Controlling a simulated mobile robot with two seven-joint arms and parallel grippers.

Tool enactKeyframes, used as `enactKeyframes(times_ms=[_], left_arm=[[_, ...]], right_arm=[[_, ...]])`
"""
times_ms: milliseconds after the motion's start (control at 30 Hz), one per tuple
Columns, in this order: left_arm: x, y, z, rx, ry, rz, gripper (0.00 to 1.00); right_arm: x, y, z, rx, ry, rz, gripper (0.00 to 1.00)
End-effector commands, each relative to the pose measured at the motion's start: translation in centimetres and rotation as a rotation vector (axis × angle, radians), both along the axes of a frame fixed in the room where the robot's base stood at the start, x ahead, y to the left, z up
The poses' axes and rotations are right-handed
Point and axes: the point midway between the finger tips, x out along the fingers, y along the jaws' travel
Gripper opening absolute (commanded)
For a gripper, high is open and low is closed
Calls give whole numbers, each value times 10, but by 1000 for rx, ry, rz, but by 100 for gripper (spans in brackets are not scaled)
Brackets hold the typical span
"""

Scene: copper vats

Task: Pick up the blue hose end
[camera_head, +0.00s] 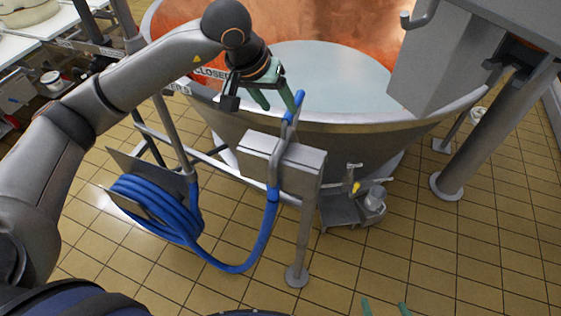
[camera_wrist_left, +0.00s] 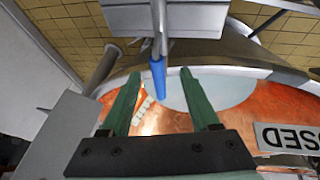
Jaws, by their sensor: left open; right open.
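The blue hose (camera_head: 262,238) lies coiled at the left and loops up to a grey metal box. Its blue end (camera_head: 291,113) sticks up above the box, beside the vat rim. My left gripper (camera_head: 279,107) is open and empty, its green fingers pointing down at the hose end. In the left wrist view, the blue hose end (camera_wrist_left: 158,78) appears between the two open fingertips (camera_wrist_left: 160,74); I cannot tell whether it touches them or how deep it sits. My right gripper (camera_head: 385,308) shows only its green fingertips, apart, at the bottom edge, far from the hose.
The copper vat (camera_head: 330,20) with its steel rim stands behind the hose end. The grey box (camera_head: 298,160) on a post is just below it. A blue coil (camera_head: 150,205) hangs on a rack at left. A CLOSED sign (camera_wrist_left: 285,138) is on the vat.

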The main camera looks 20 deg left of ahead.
Motion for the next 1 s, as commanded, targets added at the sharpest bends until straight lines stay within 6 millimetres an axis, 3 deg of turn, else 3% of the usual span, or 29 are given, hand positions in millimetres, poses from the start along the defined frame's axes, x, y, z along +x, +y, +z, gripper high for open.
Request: enactKeyframes(times_ms=[533,833,1000], left_arm=[[28,-17,-52,-3,3,-1,62],[30,-17,-57,-2,0,0,62],[30,-17,-57,-2,0,0,43]], right_arm=[[0,0,17,0,0,0,100],[0,0,17,0,0,0,100],[0,0,17,0,0,0,100]])
